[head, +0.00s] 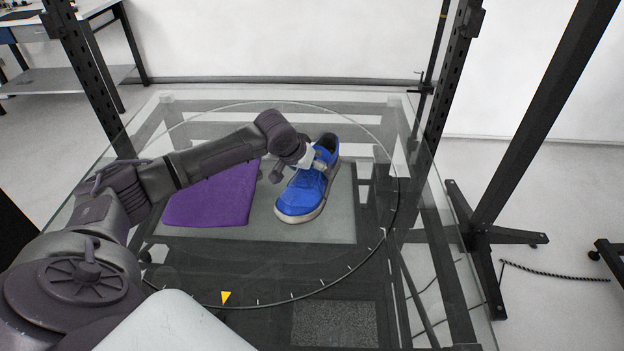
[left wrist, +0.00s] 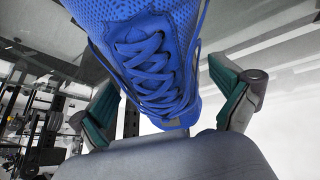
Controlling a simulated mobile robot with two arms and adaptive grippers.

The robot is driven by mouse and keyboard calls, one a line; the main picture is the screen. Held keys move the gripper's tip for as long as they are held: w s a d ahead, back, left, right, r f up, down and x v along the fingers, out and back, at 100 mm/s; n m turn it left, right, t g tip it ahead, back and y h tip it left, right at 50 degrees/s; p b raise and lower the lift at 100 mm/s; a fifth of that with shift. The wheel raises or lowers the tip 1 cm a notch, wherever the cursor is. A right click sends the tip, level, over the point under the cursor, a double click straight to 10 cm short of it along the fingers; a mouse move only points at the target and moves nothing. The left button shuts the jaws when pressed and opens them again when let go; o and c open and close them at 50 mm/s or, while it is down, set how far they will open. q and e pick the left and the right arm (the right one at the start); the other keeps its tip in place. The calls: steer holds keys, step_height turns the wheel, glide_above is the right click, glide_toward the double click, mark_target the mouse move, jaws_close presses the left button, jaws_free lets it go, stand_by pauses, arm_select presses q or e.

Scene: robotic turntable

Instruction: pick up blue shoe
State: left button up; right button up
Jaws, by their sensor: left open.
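A blue shoe (head: 304,190) with a pale sole stands upright on the glass turntable (head: 372,250), its toe toward me. My left gripper (head: 292,172) is at the shoe's left side, close to its laces and opening. In the left wrist view the blue shoe (left wrist: 150,55) fills the upper middle, laces facing the camera. The left gripper's two green-padded fingers (left wrist: 165,112) are spread wide, one on each side of the shoe, with no clear grip on it. Whether a finger touches the shoe I cannot tell. My right gripper is not in view.
A purple folded cloth or pad (head: 212,198) lies left of the shoe, partly under my left arm. Dark upright posts (head: 455,70) of a frame stand around the glass table. A yellow triangle marker (head: 226,297) is at the turntable's near rim. The glass right of the shoe is clear.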

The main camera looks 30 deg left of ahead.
arm_select(q)
steer(key=shift+w+f, duration=0.15)
steer(key=shift+f, duration=0.1)
steer(key=c, duration=0.4)
steer(key=shift+r, duration=0.1)
steer(key=c, duration=1)
steer(key=shift+c, duration=0.2)
